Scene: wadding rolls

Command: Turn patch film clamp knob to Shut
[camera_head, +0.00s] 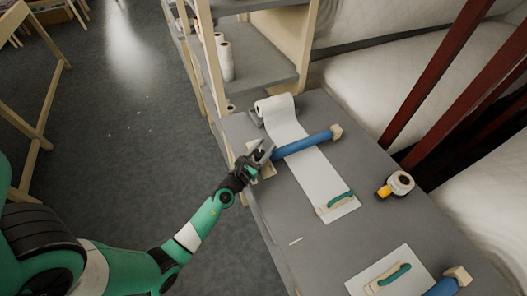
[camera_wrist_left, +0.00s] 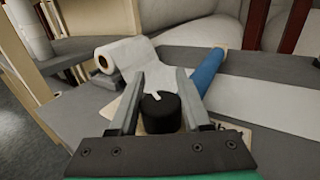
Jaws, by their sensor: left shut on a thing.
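The film clamp is a blue bar (camera_head: 305,143) lying across a strip of white film (camera_head: 308,162) on the grey bench; the bar also shows in the left wrist view (camera_wrist_left: 207,72). The black round knob (camera_wrist_left: 160,114) sits at the bar's near end on a pale plate. A white pointer mark on its top points up and slightly left in that view. My left gripper (camera_head: 264,152) is at the knob, its two fingers (camera_wrist_left: 162,100) closed on either side of it. The plate's lettering is mostly hidden and unreadable. My right gripper is not in view.
A white film roll (camera_head: 275,106) stands behind the clamp. A green-handled tool (camera_head: 338,201) lies on the film strip, and a tape dispenser (camera_head: 396,185) is to the right. A second blue bar (camera_head: 443,288) is at the front right. Shelving (camera_head: 262,50) rises behind the bench (camera_head: 277,205).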

